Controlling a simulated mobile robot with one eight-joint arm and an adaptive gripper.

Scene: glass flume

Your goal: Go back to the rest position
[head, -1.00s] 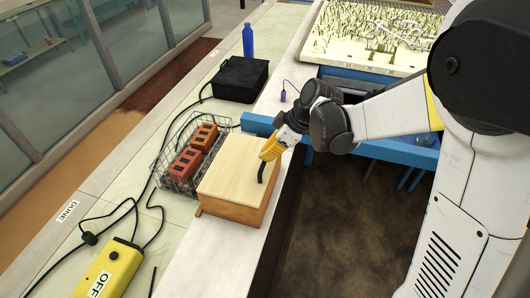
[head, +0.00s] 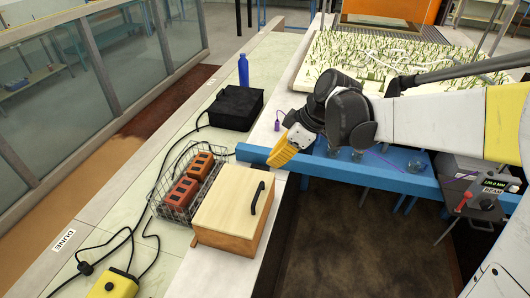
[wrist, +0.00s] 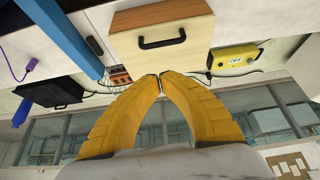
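My gripper (head: 273,163) is above the far right corner of a wooden box (head: 225,241) and apart from it. In the wrist view my gripper's yellow fingers (wrist: 160,76) meet at their tips with nothing seen between them. The box has a pale lid (head: 226,200) that lies closed, with a curved black handle (head: 257,198) near its right edge. The handle also shows in the wrist view (wrist: 162,41), clear of the fingertips.
A wire basket with red bricks (head: 179,192) stands left of the box. A blue beam (head: 370,174) runs behind my gripper. A black case (head: 236,107), a blue bottle (head: 243,70) and a yellow switch box (head: 113,284) are on the left. A model tray (head: 310,65) lies behind.

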